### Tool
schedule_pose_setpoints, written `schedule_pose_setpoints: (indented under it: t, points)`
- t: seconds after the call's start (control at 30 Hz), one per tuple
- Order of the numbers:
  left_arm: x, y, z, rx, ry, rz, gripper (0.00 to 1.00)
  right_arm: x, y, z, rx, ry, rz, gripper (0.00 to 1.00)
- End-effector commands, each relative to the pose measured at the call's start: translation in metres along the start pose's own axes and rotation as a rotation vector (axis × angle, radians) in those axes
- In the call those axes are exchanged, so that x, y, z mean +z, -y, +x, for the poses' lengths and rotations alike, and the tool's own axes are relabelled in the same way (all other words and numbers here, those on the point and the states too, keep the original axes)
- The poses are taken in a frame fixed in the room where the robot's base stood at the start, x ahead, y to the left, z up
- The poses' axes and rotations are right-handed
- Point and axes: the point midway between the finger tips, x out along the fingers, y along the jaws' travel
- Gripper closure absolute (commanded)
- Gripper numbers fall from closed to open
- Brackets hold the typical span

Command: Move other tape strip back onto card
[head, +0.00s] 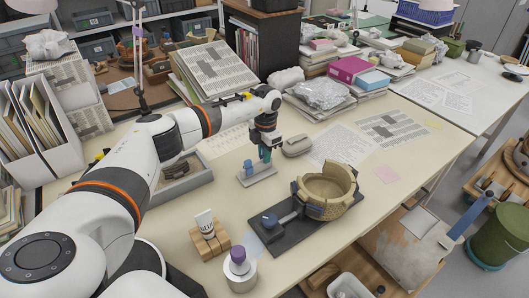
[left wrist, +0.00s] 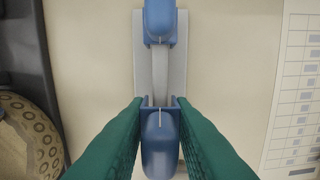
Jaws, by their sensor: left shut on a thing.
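The grey card (head: 261,178) lies on the cream table in the middle of the head view; it also shows in the left wrist view (left wrist: 178,75). A blue tab (head: 248,166) stands at its left end; in the left wrist view a blue tab (left wrist: 159,22) sits at the far end of the card. My left gripper (head: 266,156) points down over the card's right part. Its green fingers are shut on a second blue tab (left wrist: 160,145), apparently the handle of a tape strip. A pale strip (left wrist: 159,75) runs between the two tabs. Whether the held piece touches the card is unclear.
A tan vessel (head: 328,190) in a dark holder stands to the right on a dark base (head: 285,235). A grey tray (head: 185,185) lies left of the card, and a rounded grey object (head: 297,146) behind it. A white tube (head: 205,223) stands in front.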

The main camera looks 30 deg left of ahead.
Motion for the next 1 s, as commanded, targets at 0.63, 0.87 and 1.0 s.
schedule_pose_setpoints:
  t: [0.63,0.87,1.0]
  points:
    - [0.0,0.0,0.007,0.0,0.0,0.0,0.88,0.0,0.0,0.004,0.0,0.0,0.0,0.54]
    - [0.0,0.0,0.013,0.0,0.001,0.0,0.88,-0.001,0.0,0.008,0.0,0.0,0.0,0.54]
    - [0.0,0.0,0.016,0.0,0.001,0.0,0.88,-0.001,-0.001,0.01,0.001,0.0,0.001,0.54]
